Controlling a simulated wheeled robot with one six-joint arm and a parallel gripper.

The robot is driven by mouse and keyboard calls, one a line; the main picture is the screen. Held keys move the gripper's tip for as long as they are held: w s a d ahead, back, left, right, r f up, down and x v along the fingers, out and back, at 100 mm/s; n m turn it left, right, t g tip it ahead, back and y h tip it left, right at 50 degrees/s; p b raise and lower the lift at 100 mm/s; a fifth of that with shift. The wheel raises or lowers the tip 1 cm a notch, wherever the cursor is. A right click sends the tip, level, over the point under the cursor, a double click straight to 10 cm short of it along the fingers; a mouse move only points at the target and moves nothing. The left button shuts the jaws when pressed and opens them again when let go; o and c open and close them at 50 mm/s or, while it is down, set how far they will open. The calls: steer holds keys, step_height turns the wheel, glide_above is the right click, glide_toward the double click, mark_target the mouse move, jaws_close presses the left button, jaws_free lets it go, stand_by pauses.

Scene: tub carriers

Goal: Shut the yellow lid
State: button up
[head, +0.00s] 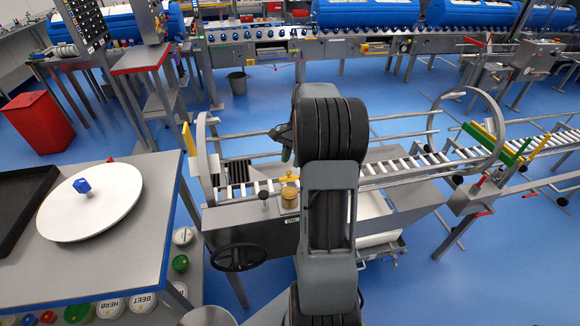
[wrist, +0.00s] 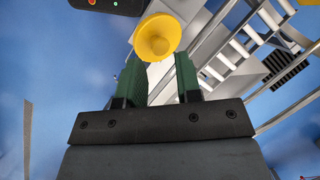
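A yellow round piece with a raised centre (wrist: 157,38) sits just past my fingertips in the wrist view. A yellow piece also shows on the steel conveyor frame in the head view (head: 297,173), just below my gripper; I cannot tell how it is hinged or whether a lid is open. My gripper (wrist: 160,72) has two green fingers set apart, with a clear gap between them and nothing clamped. In the head view my gripper (head: 286,152) is partly hidden by my arm. I cannot tell whether a fingertip touches the yellow piece.
A roller conveyor (head: 405,168) with a round hoop runs right. A tan round knob (head: 289,196) and a black handwheel (head: 238,257) are on the steel frame. A table (head: 128,255) with a white disc (head: 90,205) stands left. Blue floor (head: 250,110) is open behind.

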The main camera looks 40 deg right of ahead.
steer(key=shift+x, duration=1.5)
jaws_close()
